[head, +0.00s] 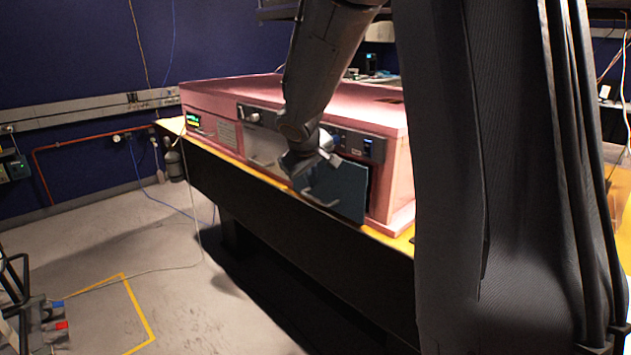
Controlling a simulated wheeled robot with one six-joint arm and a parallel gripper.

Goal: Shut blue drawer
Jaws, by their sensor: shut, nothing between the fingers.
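The blue drawer's dark blue front (348,188) is low on the right part of the pink cabinet's (397,185) long face. A narrow dark strip runs along its right edge; I cannot tell how far the front stands out from the cabinet. My gripper (326,180) is shut and empty, in front of the left part of the drawer front. It hides that side of the drawer. I cannot tell whether the fingers touch it.
The cabinet stands on a yellow-edged bench (212,146) with a dark side. A silver panel (262,150) and small control panels (352,145) are on its face. The grey floor (100,240) at left is mostly clear, with a thin cable across it.

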